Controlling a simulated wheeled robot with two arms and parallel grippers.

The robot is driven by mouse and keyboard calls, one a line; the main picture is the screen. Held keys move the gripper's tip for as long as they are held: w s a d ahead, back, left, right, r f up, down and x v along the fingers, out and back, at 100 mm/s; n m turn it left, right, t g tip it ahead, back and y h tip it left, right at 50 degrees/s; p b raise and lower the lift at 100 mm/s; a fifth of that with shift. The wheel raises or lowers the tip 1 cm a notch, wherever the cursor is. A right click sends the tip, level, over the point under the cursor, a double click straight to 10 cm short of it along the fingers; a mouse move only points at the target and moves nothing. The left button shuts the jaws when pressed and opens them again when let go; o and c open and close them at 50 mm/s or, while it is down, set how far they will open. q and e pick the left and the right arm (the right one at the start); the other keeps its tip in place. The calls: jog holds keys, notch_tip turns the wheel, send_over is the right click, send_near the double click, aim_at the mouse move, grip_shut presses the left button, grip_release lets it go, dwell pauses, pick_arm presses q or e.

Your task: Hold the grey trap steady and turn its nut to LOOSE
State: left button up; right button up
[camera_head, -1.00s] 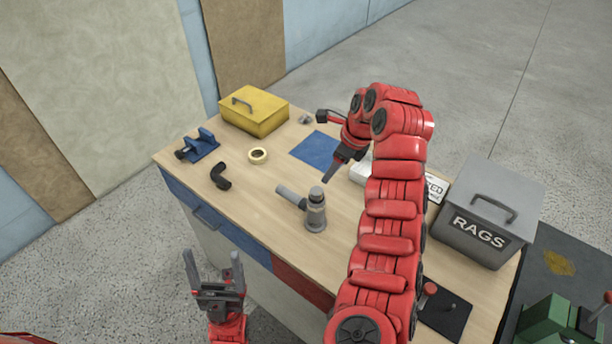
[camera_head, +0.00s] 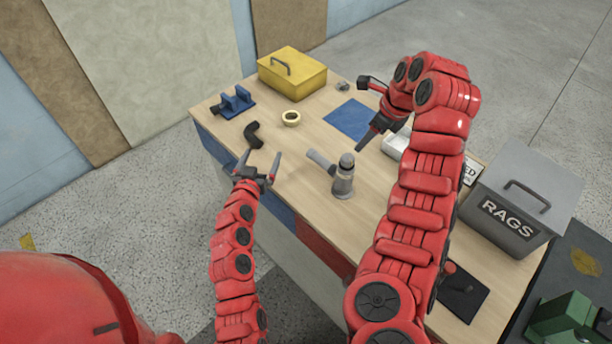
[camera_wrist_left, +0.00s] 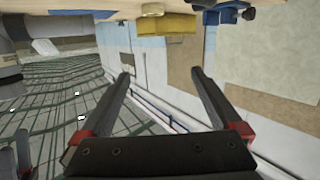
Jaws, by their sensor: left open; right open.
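The grey trap (camera_head: 343,182) stands upright on the wooden bench, with a side pipe (camera_head: 320,160) pointing up and left. A darker ring near its top looks like the nut (camera_head: 345,164); any LOOSE mark is too small to read. My left gripper (camera_head: 260,158) is open and empty at the bench's front edge, left of the trap and apart from it. Its spread fingers also show in the left wrist view (camera_wrist_left: 160,76), with nothing between them. My right gripper (camera_head: 362,147) hangs above the bench just behind and right of the trap, pointing down, not touching it; its fingers overlap in view.
A black elbow pipe (camera_head: 253,134) lies close behind my left gripper. A tape roll (camera_head: 291,118), blue clamp (camera_head: 234,102), yellow box (camera_head: 292,74) and blue mat (camera_head: 350,119) lie further back. A grey RAGS bin (camera_head: 519,205) and white tray (camera_head: 396,146) stand right.

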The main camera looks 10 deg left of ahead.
pick_arm(q)
jog(key=s+d+m+g+h, duration=0.1)
jog(key=d+m+g+h, duration=0.2)
jog(key=d+m+h, duration=0.4)
jog(key=m+g+h, duration=0.3)
jog(key=g, duration=0.1)
send_near(353, 166)
jog(key=x, duration=0.4)
jog(key=a+f+x, duration=0.1)
jog(key=x, duration=0.7)
jog(key=shift+w+a+f, duration=0.2)
jog(key=shift+w, duration=0.05)
jog(key=shift+c, duration=0.3)
